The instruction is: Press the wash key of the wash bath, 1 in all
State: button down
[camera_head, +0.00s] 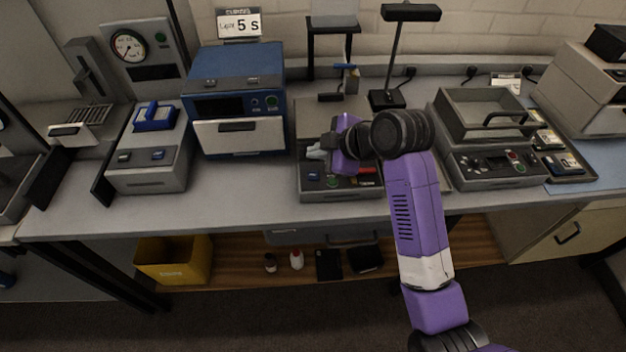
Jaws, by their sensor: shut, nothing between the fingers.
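My gripper (318,151) is at the end of the purple arm, pointing left, and looks shut and empty. It is above a grey bench unit (310,194) in the middle, whose front panel has a green key, a blue key and a red part. The arm hides much of this unit, and I cannot tell whether the fingers touch it. A grey basin-like unit (467,117) with a handle stands to the right, over a control panel (490,164) with small keys. No readable label shows which unit is the wash bath or which key is the wash key.
A blue oven-like box (237,80) with a "5 s" sign (240,24) stands left of the arm. A grey unit (150,176) with a blue holder is farther left. A black lamp (388,98) stands behind. The bench front edge is mostly clear. A yellow bin (173,262) is below.

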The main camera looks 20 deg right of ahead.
aim_at(316, 177)
jog(key=shift+f+b, duration=1.15)
jog(key=shift+f, duration=1.15)
jog(key=shift+f, duration=0.45)
jog(key=shift+f+b, duration=0.35)
dwell(0.9)
jog(key=shift+r, duration=0.15)
jog(key=shift+r+p, duration=0.65)
jog(key=shift+p, duration=0.1)
jog(key=shift+r, duration=0.1)
notch_tip(316, 177, up, 5)
jog(key=p, duration=0.4)
